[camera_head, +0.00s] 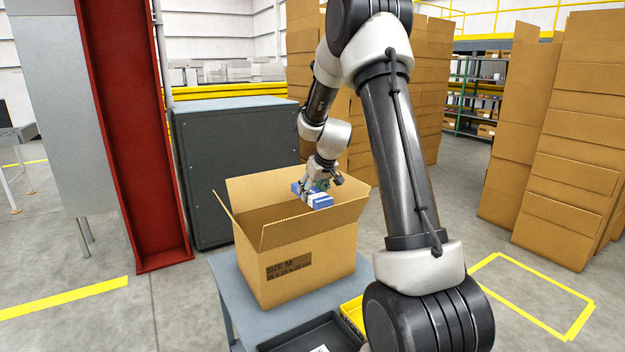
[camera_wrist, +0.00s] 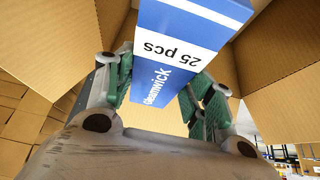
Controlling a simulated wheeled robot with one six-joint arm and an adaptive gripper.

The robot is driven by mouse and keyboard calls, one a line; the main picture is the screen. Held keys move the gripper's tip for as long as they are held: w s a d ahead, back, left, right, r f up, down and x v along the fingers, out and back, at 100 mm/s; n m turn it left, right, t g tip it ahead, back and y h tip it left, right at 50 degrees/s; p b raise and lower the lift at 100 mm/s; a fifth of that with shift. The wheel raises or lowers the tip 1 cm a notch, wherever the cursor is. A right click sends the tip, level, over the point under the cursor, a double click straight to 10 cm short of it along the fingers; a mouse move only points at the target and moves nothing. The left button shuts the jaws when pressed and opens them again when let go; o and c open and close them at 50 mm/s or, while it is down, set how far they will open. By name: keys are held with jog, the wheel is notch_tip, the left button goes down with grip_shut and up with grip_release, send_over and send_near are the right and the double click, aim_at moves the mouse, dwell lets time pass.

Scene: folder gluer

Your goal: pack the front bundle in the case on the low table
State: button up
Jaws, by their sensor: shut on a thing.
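The front bundle (camera_head: 318,199) is a blue and white pack, held at the mouth of the open case (camera_head: 290,262). In the wrist view the bundle (camera_wrist: 180,50) shows "25 pcs" and "Gleamwick" on its label. My gripper (camera_head: 325,182) is shut on it; in the wrist view its green-padded fingers (camera_wrist: 160,90) press the bundle from both sides. The case is a brown cardboard box marked "SIZE M" with its flaps up and spread. It stands on the low grey-blue table (camera_head: 228,290). The case floor is hidden by its front wall and flap.
A black tray (camera_head: 300,338) and a yellow bin (camera_head: 353,312) are at the table's front right. A dark grey cabinet (camera_head: 235,160) stands behind the case, with a red column (camera_head: 135,140) to its left. Tall cardboard stacks (camera_head: 575,140) stand at the right.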

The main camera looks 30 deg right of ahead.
aim_at(319, 196)
notch_tip(319, 196, down, 8)
dwell(0.5)
jog(key=shift+r, duration=0.1)
jog(key=o, duration=1.2)
jog(key=v, duration=1.1)
jog(key=shift+s+r, duration=0.25)
jog(key=shift+r, duration=0.2)
